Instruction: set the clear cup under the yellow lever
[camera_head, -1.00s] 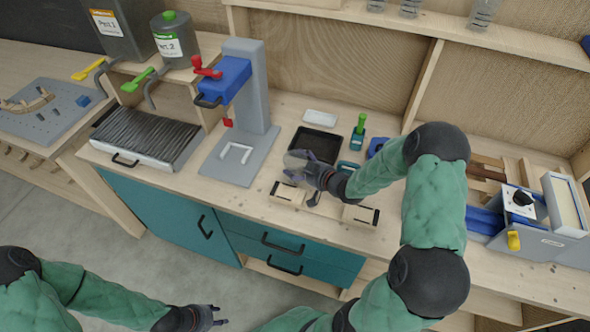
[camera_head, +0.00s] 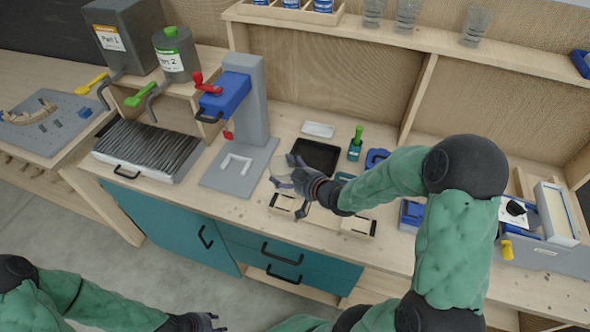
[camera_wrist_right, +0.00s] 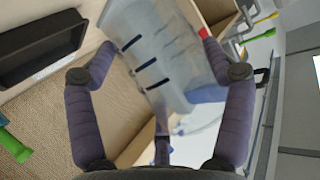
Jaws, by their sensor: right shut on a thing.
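The clear cup (camera_head: 281,168) is held by my right gripper (camera_head: 290,177) above the bench, between the grey press stand and the black tray. In the right wrist view the cup (camera_wrist_right: 160,55), see-through with dark marks, lies tilted between the two fingers (camera_wrist_right: 160,68). The yellow lever (camera_head: 90,84) sticks out from the tap of the grey tank (camera_head: 120,35) labelled Part 1, at the far left above a ribbed drip grate (camera_head: 148,150). My left gripper (camera_head: 203,321) hangs low at the bottom edge, away from the bench; its fingers are too unclear to judge.
A tank (camera_head: 176,55) with a green lever (camera_head: 140,96) stands beside the first. The blue press (camera_head: 226,97) with a red handle stands between cup and grate. A black tray (camera_head: 318,154), green-handled tool (camera_head: 356,143) and wooden blocks (camera_head: 358,226) are nearby. Clear glasses (camera_head: 407,15) stand on the shelf.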

